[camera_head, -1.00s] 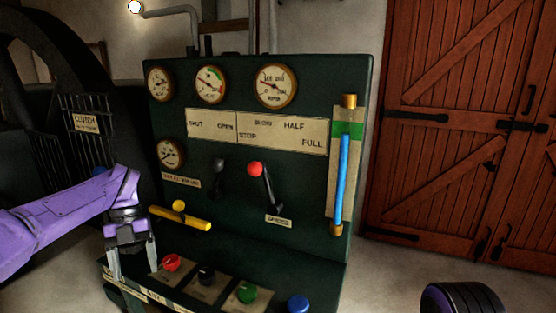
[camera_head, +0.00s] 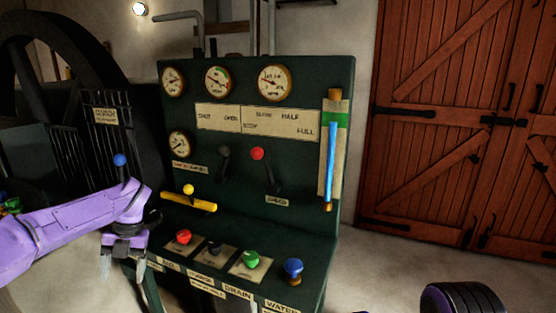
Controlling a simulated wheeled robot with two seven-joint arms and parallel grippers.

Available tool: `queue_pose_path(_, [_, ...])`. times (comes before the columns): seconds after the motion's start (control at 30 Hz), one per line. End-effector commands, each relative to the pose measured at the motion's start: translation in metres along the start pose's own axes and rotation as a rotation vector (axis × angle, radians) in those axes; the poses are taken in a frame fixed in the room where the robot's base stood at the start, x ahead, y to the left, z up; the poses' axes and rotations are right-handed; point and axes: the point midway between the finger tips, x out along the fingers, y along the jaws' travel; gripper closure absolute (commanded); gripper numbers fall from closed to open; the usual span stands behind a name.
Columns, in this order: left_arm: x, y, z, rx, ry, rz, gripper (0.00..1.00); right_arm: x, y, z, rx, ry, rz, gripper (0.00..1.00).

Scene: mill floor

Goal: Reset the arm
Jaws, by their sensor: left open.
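My left arm (camera_head: 70,222) is purple and comes in from the left. My left gripper (camera_head: 122,264) points down, open and empty, at the left front edge of the dark green control panel (camera_head: 300,210). It is left of the red knob (camera_head: 183,237) and below the yellow bar handle (camera_head: 188,202), apart from both. My right gripper does not show; a dark rounded part with purple edging (camera_head: 460,300) is at the bottom right.
The panel carries round gauges (camera_head: 218,80), a red-knobbed lever (camera_head: 258,154), a blue sight tube (camera_head: 331,150) and black, green (camera_head: 251,258) and blue (camera_head: 292,267) knobs. A caged wheel (camera_head: 100,130) stands at left. Wooden doors (camera_head: 430,130) are at right, with clear floor before them.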

Motion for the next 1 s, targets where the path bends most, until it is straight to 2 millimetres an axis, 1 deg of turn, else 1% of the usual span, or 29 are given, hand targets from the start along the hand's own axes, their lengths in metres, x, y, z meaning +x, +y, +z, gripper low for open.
queue_pose_path(0.13, [0.030, 0.003, 0.011, 0.147, -0.111, 0.251, 0.25, 0.000, 0.000, 0.000, 0.000, 0.000, 0.000, 1.00])
queue_pose_path(0.27, [0.064, -0.006, 0.020, 0.380, -0.220, 0.521, 0.25, 0.000, 0.000, 0.000, 0.000, -0.001, 0.001, 1.00])
queue_pose_path(0.37, [0.096, -0.025, 0.021, 0.642, -0.305, 0.727, 0.25, 0.000, 0.000, 0.000, 0.000, -0.001, 0.001, 1.00])
queue_pose_path(0.43, [0.129, -0.047, 0.013, 0.897, -0.364, 0.866, 0.25, 0.000, 0.000, 0.000, 0.000, -0.001, 0.001, 1.00])
queue_pose_path(0.47, [0.145, -0.059, 0.005, 1.026, -0.386, 0.916, 0.25, 0.000, 0.000, 0.000, 0.000, -0.001, 0.001, 1.00])
queue_pose_path(0.5, [0.168, -0.075, -0.009, 1.198, -0.412, 0.967, 0.25, 0.000, 0.000, 0.000, 0.000, -0.001, 0.001, 1.00])
queue_pose_path(0.57, [0.206, -0.096, -0.038, 1.466, -0.438, 1.012, 0.25, 0.000, 0.000, 0.000, 0.000, -0.001, 0.001, 1.00])
queue_pose_path(0.6, [0.231, -0.107, -0.062, 1.640, -0.447, 1.019, 0.25, 0.000, 0.000, 0.000, 0.000, -0.001, 0.001, 1.00])
queue_pose_path(0.67, [0.266, -0.118, -0.104, 1.882, -0.447, 1.000, 0.25, 0.000, 0.000, 0.000, 0.000, -0.001, 0.001, 1.00])
queue_pose_path(0.7, [0.286, -0.120, -0.133, 2.032, -0.440, 0.971, 0.25, 0.000, 0.000, 0.000, 0.000, -0.001, 0.001, 1.00])
queue_pose_path(0.77, [0.313, -0.119, -0.178, 2.233, -0.417, 0.913, 0.25, 0.000, 0.000, 0.000, 0.000, -0.001, 0.001, 1.00])
queue_pose_path(0.8, [0.327, -0.114, -0.207, 2.348, -0.396, 0.868, 0.25, 0.000, 0.000, 0.000, 0.000, -0.001, 0.001, 1.00])
queue_pose_path(0.87, [0.343, -0.103, -0.245, 2.485, -0.355, 0.805, 0.25, 0.000, 0.000, 0.000, 0.000, -0.001, 0.001, 1.00])
queue_pose_path(0.9, [0.349, -0.095, -0.265, 2.551, -0.324, 0.770, 0.25, 0.000, 0.000, 0.000, 0.000, -0.001, 0.001, 1.00])
queue_pose_path(1.0, [0.360, -0.075, -0.296, 2.641, -0.239, 0.720, 0.25, 0.000, 0.000, 0.000, 0.000, -0.001, 0.001, 1.00])
